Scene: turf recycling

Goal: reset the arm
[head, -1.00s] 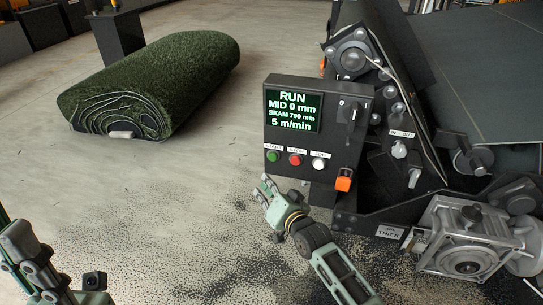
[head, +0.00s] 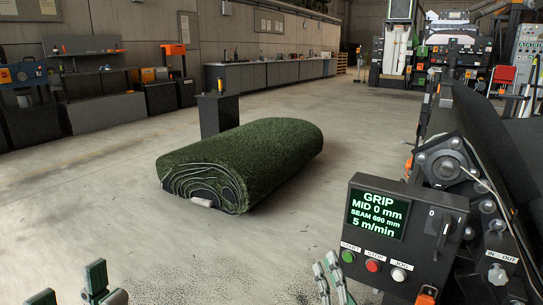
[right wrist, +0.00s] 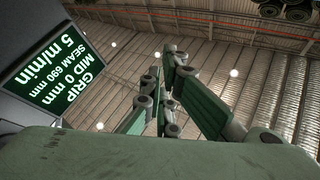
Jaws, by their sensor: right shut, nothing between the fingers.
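My right gripper (head: 329,279) is at the bottom of the head view, beside the lower left of the control box (head: 353,239). Its fingers are shut and empty, pointing up. They also show in the right wrist view (right wrist: 170,62), against the roof, with the box's screen (right wrist: 52,66) at the left. The rest of both arms is out of the head view.
A rolled green turf (head: 240,165) lies on the floor ahead, with a dark pedestal (head: 219,113) behind it. The machine with rollers (head: 447,165) fills the right side. Benches (head: 268,74) line the back wall. The floor left of the turf is clear.

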